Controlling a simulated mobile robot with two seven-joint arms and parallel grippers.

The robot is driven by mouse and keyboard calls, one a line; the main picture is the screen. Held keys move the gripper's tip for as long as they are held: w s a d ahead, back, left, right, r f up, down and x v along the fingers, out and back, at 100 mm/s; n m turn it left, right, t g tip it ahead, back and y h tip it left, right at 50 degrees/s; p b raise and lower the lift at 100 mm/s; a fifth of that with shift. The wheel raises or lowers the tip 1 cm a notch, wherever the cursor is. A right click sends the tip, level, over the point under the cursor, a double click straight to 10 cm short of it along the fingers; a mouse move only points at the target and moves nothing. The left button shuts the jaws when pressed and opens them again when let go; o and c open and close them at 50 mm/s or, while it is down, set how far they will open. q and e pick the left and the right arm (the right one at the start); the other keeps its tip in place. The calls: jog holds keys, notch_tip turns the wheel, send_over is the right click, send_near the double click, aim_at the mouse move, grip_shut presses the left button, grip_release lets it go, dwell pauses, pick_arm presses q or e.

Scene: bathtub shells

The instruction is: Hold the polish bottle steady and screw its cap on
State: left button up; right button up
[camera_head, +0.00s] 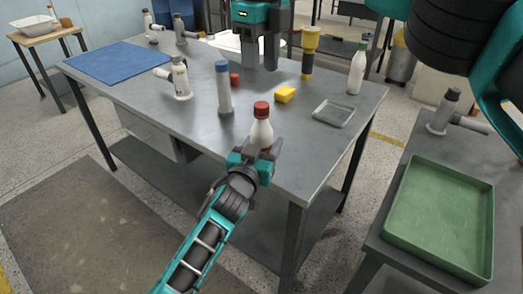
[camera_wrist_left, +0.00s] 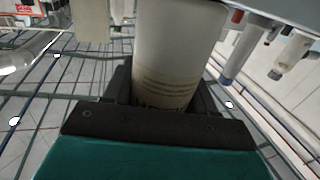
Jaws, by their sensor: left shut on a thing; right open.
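The white bottle (camera_head: 262,132) stands upright near the front edge of the grey table, with a red cap-like top (camera_head: 261,109). I cannot tell whether that top is screwed tight. My left gripper (camera_head: 257,155) is shut on the bottle's lower part. In the left wrist view the bottle (camera_wrist_left: 178,45) fills the space between the fingers, its printed label partly visible and its top out of frame. My right gripper (camera_head: 261,65) points down, open and apart from the bottle, over the table behind it. A small red piece (camera_head: 235,79) lies on the table near the right gripper.
The table (camera_head: 308,150) also holds a blue-topped cylinder (camera_head: 223,90), a dispenser bottle (camera_head: 181,80), a yellow block (camera_head: 285,95), a yellow-black tool (camera_head: 308,55), a clear tray (camera_head: 333,112), another white bottle (camera_head: 357,70) and a blue mat (camera_head: 117,60). A green tray (camera_head: 397,235) sits on the right table.

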aim_at(261, 104)
pick_arm(q)
grip_shut()
pick_arm(e)
jog(key=n, duration=0.9)
jog(key=shift+n, duration=0.3)
jog(key=n, duration=0.8)
jog(key=shift+f, duration=4.05)
jog(key=shift+c, duration=0.4)
